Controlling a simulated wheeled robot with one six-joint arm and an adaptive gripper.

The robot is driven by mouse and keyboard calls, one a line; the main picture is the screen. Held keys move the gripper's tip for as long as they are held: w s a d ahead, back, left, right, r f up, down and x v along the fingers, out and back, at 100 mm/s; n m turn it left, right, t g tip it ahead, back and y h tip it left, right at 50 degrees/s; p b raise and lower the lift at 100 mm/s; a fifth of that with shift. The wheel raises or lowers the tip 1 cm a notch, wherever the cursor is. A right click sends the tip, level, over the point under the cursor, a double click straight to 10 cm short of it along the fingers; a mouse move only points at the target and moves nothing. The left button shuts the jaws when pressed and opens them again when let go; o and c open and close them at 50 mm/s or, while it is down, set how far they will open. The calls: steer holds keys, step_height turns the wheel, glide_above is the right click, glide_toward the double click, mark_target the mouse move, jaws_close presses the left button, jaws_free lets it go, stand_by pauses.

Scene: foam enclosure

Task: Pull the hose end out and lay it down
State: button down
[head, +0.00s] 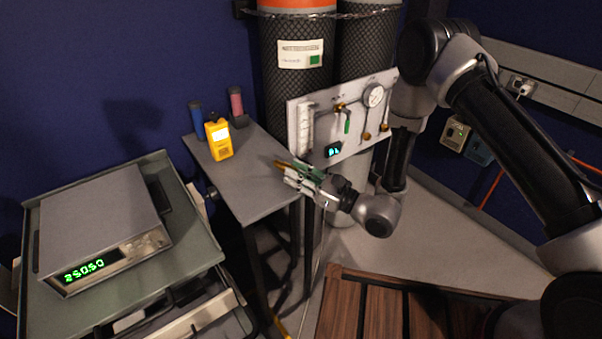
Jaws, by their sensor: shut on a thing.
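My gripper (296,176) is over the right edge of the small grey side table, with its fingers pointing left. It is shut on the hose end (281,164), whose brass-coloured tip sticks out past the fingers to the left. Green parts show between and along the fingers; I cannot tell whether they belong to the hose end. A thin pale line (318,250), possibly the hose, hangs below the gripper towards the floor. Whether the hose end touches the table top is unclear from this angle.
The side table (255,195) has bare room at its front. A yellow meter (218,139), a blue cylinder (196,118) and a pink cylinder (236,103) stand at its back. A gauge panel (340,118) and gas cylinders (290,95) stand behind. A bench instrument (98,225) sits on a cart at left.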

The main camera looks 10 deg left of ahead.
steer(key=shift+f, duration=0.4)
steer(key=c, duration=1.1)
jaws_free()
steer(key=shift+c, duration=0.2)
